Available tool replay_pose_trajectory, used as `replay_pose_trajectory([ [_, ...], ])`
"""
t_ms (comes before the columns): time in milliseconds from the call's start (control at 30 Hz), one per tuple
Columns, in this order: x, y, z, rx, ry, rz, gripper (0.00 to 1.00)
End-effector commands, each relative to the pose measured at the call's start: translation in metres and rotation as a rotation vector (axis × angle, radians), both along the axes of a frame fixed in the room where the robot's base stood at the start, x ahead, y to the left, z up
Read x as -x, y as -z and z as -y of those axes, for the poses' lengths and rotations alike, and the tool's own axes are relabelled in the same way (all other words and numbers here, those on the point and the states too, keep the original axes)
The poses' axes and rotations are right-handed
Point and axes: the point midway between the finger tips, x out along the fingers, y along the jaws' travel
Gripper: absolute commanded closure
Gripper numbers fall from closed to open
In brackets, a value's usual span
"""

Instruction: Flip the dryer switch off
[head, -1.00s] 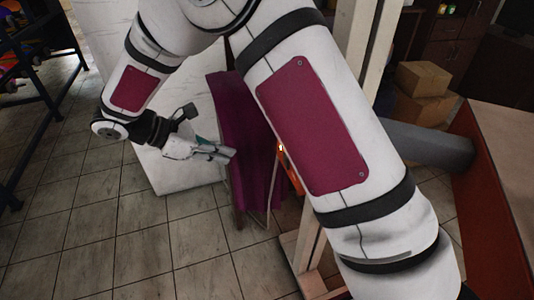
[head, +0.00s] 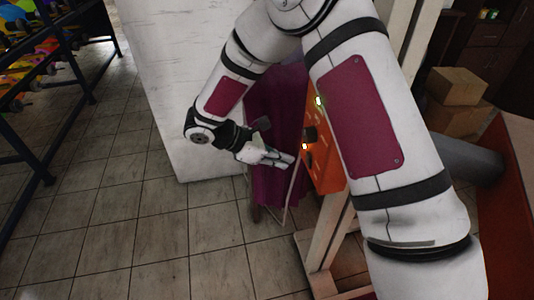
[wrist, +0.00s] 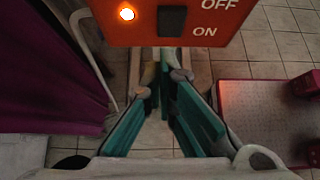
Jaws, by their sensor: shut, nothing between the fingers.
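The orange dryer control box (head: 325,172) hangs on a pale post, partly hidden behind my arm in the head view. In the wrist view the same box (wrist: 220,40) fills the top, with a dark switch (wrist: 171,20) beside white OFF and ON labels. A lit orange lamp (wrist: 127,13) is left of the switch. I cannot tell which way the switch is set. My gripper (head: 292,161) is shut and empty, pointing at the box from the left. In the wrist view its teal-padded fingers (wrist: 164,72) lie just below the switch, apparently not touching it.
A purple curtain (wrist: 45,70) hangs left of the box, close to my gripper, with a thin pale frame beside it. A white panel (head: 155,90) stands behind. Cardboard boxes (head: 457,87) sit at the right. The tiled floor (head: 130,235) at lower left is clear.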

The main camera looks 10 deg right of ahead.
Motion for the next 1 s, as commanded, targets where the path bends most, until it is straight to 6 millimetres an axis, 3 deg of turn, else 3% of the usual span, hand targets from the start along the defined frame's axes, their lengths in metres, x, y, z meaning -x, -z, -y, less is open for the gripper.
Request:
replay_pose_trajectory([
  [233, 0.0, -0.005, 0.024, 0.0, 0.0, 0.002, 1.0],
  [1000, 0.0, -0.009, 0.035, -0.007, 0.0, 0.001, 1.0],
])
